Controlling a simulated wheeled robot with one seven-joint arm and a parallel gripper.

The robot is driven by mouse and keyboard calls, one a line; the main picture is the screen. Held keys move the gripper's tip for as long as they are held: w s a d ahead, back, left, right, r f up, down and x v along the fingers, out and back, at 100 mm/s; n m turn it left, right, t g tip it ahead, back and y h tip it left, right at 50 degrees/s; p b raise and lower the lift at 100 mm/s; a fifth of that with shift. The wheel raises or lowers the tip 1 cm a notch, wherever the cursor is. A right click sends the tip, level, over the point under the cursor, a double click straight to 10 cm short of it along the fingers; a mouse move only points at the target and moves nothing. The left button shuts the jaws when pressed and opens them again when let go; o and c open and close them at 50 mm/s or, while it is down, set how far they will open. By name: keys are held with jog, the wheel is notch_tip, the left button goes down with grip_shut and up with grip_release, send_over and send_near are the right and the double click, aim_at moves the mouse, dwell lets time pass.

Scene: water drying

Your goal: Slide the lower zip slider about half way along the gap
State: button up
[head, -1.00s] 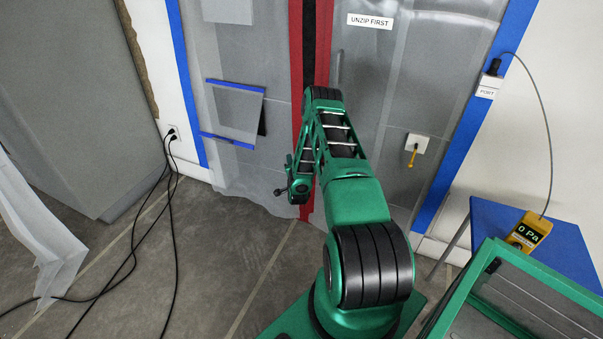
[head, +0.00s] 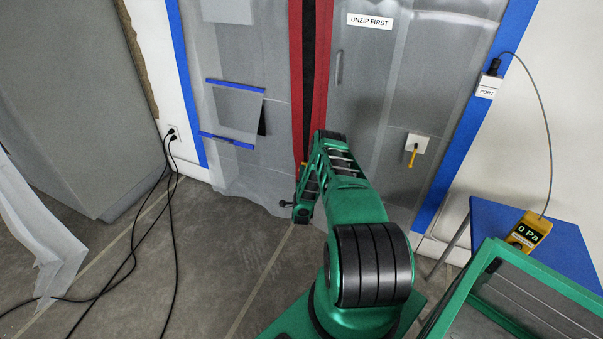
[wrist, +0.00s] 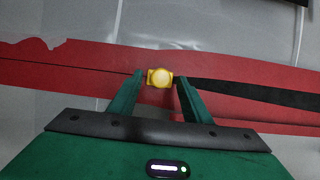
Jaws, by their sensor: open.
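The lower zip slider is a yellow piece (wrist: 160,77) on the red zip strip (wrist: 75,65), seen in the wrist view. The two fingers of my gripper (wrist: 160,82) stand open on either side of it, with small gaps or light contact; I cannot tell which. To the right of the slider the dark gap (wrist: 235,93) widens between the red edges; to its left the strip is closed to a thin line. In the head view the gap (head: 308,60) runs down between red bands, and my arm hides its lower end.
Translucent sheeting (head: 365,90) surrounds the zip, with an "UNZIP FIRST" label (head: 370,22). A yellow gauge (head: 522,232) reading 0 Pa sits on a blue table (head: 555,235) at right. Black cables (head: 175,225) lie on the floor at left.

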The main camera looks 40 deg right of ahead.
jog(key=shift+x, duration=1.85)
jog(key=shift+c, duration=0.6)
